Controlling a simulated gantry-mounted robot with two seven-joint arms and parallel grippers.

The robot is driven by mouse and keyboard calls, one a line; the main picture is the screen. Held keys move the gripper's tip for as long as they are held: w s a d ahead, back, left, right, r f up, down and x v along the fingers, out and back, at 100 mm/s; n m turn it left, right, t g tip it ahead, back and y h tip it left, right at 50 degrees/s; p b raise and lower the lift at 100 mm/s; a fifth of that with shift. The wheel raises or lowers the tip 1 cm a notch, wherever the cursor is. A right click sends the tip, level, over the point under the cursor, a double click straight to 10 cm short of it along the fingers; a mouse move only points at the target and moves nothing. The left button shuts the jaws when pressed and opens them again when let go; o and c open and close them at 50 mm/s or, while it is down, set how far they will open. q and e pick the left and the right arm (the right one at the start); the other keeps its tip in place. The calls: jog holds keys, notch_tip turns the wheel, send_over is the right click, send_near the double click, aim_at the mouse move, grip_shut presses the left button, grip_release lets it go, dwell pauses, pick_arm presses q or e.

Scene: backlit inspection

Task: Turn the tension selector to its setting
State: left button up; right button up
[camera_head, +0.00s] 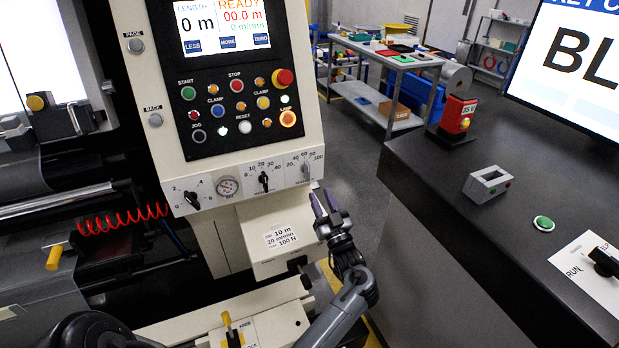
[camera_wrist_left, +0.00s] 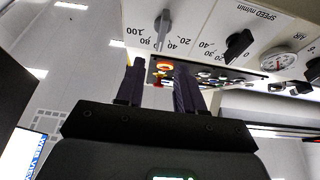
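The tension selector (camera_head: 305,172) is a grey knob at the right end of the machine's lower control strip, on a scale up to 100. It stands roughly upright in the head view; its exact setting is hard to read. It also shows upside down in the left wrist view (camera_wrist_left: 162,30). A job card (camera_head: 281,239) below reads 10 m, 20 m/min, 100 N. My left gripper (camera_head: 324,199) is open and empty, just below and right of the selector, apart from it. Its two dark fingers (camera_wrist_left: 158,66) stand apart in the wrist view. My right gripper is not in view.
The black speed knob (camera_head: 263,181), a gauge (camera_head: 228,187) and another black knob (camera_head: 192,199) sit left along the strip. The button panel (camera_head: 238,112) is above. A dark bench (camera_head: 470,230) stands to the right, with open floor between.

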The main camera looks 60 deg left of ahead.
aim_at(309, 170)
pick_arm(q)
jog(key=x, duration=1)
grip_shut()
